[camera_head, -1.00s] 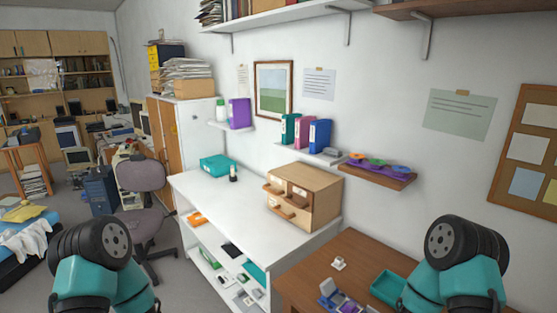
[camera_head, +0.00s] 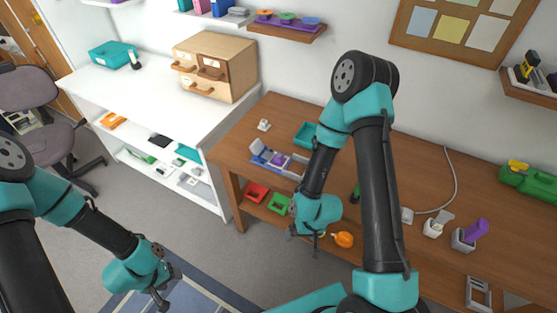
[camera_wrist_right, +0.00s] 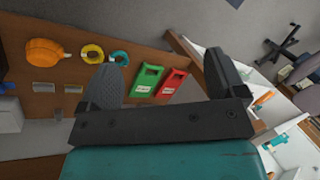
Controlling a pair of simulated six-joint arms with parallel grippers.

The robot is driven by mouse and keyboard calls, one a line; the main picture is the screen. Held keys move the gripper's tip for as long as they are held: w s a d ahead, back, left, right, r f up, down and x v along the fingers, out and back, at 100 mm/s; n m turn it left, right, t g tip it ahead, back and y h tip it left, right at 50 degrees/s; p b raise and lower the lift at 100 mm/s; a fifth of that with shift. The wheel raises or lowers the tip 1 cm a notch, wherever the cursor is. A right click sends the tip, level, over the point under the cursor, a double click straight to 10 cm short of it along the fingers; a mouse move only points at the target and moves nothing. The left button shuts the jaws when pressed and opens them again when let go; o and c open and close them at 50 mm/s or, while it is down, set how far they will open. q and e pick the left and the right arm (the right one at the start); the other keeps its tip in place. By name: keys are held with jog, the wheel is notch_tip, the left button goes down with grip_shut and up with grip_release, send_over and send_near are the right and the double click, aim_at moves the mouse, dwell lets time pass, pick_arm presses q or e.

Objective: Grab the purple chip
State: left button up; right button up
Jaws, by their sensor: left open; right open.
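A small purple piece, perhaps the purple chip (camera_head: 279,160), lies in an open sectioned case (camera_head: 262,153) on the brown desk; it is too small to make out well. My right gripper (camera_head: 305,238) is open and empty at the desk's front, below and right of the case. In the right wrist view its spread fingers (camera_wrist_right: 165,78) have nothing between them, and the purple piece is not seen there. My left gripper (camera_head: 163,286) is open and empty, low over the floor, left of the desk.
Red (camera_head: 256,191) and green (camera_head: 279,203) bins and an orange pumpkin-like object (camera_head: 343,240) sit on the desk's lower shelf. A teal tray (camera_head: 305,134) stands near the case. A purple block (camera_head: 477,230) stands in a grey holder at the right. A wooden drawer box (camera_head: 215,66) stands on the white unit.

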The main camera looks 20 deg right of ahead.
jog(key=shift+c, duration=0.3)
jog(key=c, duration=0.8)
